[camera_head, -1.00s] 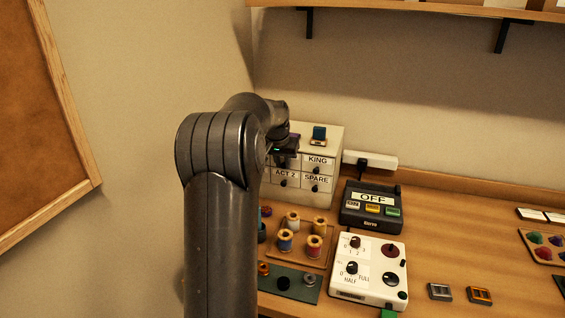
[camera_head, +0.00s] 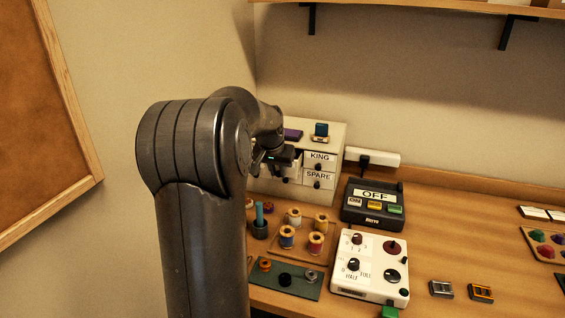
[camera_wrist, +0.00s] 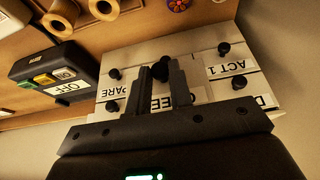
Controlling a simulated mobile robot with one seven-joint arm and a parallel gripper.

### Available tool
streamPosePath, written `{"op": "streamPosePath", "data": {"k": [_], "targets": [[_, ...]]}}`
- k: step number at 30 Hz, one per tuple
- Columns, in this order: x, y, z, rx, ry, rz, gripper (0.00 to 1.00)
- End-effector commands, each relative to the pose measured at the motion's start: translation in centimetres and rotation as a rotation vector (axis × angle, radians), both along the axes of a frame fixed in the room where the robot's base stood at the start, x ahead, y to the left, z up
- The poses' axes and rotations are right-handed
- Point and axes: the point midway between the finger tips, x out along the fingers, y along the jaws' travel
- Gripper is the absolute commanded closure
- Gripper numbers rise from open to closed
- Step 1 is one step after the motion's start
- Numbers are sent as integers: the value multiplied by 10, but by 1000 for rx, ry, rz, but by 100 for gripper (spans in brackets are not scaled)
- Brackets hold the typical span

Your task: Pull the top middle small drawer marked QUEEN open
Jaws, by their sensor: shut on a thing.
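The small white drawer cabinet (camera_head: 337,139) stands at the back of the table, with KING and SPARE labels showing on its right column. My gripper (camera_head: 283,158) is in front of its middle column. In the wrist view my gripper (camera_wrist: 160,75) is shut on a dark round knob (camera_wrist: 160,69). The QUEEN drawer (camera_wrist: 158,102) shows between the fingers, its label partly covered. The ACT 2 label is hidden there.
A purple item (camera_head: 292,134) and a small blue item (camera_head: 321,130) sit on the cabinet top. Thread spools (camera_head: 316,242) on a wooden tray, a black box (camera_head: 372,205) reading OFF and a white control box (camera_head: 370,268) stand in front and to the right.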

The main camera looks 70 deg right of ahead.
Motion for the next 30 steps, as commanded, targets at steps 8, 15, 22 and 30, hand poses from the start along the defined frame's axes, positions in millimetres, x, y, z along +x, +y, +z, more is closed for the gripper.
{"op": "streamPosePath", "data": {"k": [8,15,22,30], "targets": [[2,42,2,-3,-3,2,100],[2,46,1,-4,-4,2,100],[2,46,1,-4,-4,2,74],[1,46,1,-2,-3,1,60]]}}
